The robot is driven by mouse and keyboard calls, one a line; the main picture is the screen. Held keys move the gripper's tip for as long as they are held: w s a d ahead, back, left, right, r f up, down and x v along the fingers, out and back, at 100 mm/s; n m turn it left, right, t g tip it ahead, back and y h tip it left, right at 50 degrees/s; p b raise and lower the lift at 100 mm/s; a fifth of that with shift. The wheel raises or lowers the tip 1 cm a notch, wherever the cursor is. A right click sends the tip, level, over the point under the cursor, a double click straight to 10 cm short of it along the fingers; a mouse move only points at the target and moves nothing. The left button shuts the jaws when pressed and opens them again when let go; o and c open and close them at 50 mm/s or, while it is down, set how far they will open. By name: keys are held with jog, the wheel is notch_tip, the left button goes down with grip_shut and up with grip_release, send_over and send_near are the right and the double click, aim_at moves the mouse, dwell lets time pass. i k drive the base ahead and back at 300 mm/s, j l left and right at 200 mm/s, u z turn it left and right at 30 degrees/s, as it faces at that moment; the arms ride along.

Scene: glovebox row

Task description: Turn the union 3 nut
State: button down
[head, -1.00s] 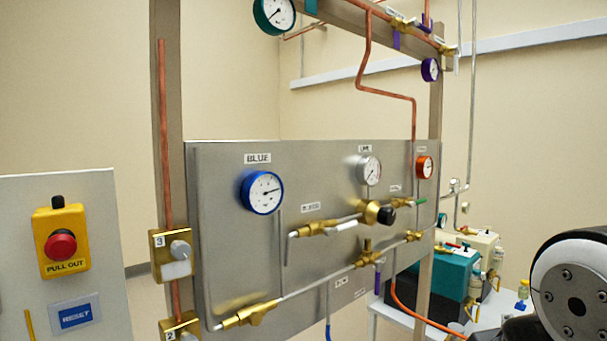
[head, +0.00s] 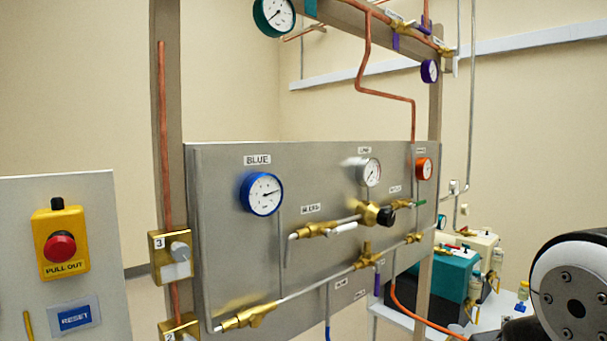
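A brass block marked 3 (head: 170,256) with a grey round knob sits on the left post, on the copper pipe. I cannot tell whether this is the union 3 nut. A second brass block marked 2 (head: 180,328) is below it, cut by the bottom edge. Brass fittings show on the steel panel, one at its lower left (head: 246,317) and one by the BLEED label (head: 318,230). No fitting with a readable union 3 label shows. My gripper is not in view; only a part of my arm shows at the right edge.
The steel panel (head: 230,240) carries a blue-rimmed gauge (head: 262,194) and several pipes. A grey board (head: 100,230) with a red PULL OUT button (head: 60,246) stands at the left. Teal and cream pumps (head: 445,272) sit on a white table at the right.

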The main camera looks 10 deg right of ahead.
aim_at(180, 252)
jog(key=u, duration=0.8)
jog(key=k+j+z, duration=0.2)
jog(key=j, duration=0.2)
jog(key=i, duration=0.1)
